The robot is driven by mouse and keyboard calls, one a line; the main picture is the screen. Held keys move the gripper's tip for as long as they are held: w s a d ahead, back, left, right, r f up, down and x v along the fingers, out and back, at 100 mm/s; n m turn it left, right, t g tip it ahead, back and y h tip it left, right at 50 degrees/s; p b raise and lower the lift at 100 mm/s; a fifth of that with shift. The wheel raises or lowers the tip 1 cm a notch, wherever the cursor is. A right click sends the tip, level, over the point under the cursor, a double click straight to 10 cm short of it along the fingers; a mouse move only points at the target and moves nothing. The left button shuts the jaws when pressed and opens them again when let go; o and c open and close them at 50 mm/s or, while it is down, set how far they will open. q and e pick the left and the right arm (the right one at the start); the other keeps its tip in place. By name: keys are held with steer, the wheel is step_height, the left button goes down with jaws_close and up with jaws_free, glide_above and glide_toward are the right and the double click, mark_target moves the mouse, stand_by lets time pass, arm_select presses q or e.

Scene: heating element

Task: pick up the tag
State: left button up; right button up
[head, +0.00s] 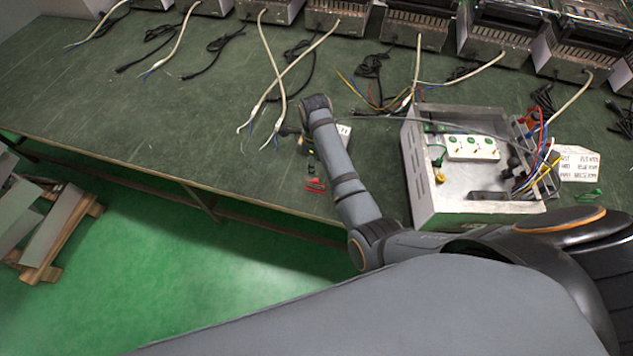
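A white tag with dark writing (579,163) lies on the green table (140,110) at the right, against the right side of an open metal box (423,175). Another small pale piece with dark marks (344,130) shows just right of my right forearm and is partly hidden by it; I cannot tell what it is. My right arm reaches in from the lower right over the table. Its gripper (304,146) is small, dark and mostly hidden by the wrist; I cannot tell whether it is open or holds something. My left gripper is not in view.
The box holds a white socket strip (472,148) and coloured wires. Red clips (316,185) lie near the table's front edge, and a green clip (589,195) lies below the tag. Several metal units with cables line the back. The table's left middle is clear.

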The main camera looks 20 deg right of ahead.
mark_target(315, 179)
steer(key=shift+s+f, duration=0.1)
steer(key=shift+f, duration=0.3)
step_height(315, 179, down, 4)
steer(key=shift+f, duration=0.25)
steer(key=shift+s+a+f, duration=0.1)
steer(key=shift+s+f, duration=0.05)
steer(key=shift+f, duration=1.2)
steer(key=shift+s+f, duration=0.15)
steer(key=shift+f, duration=1.15)
jaws_close()
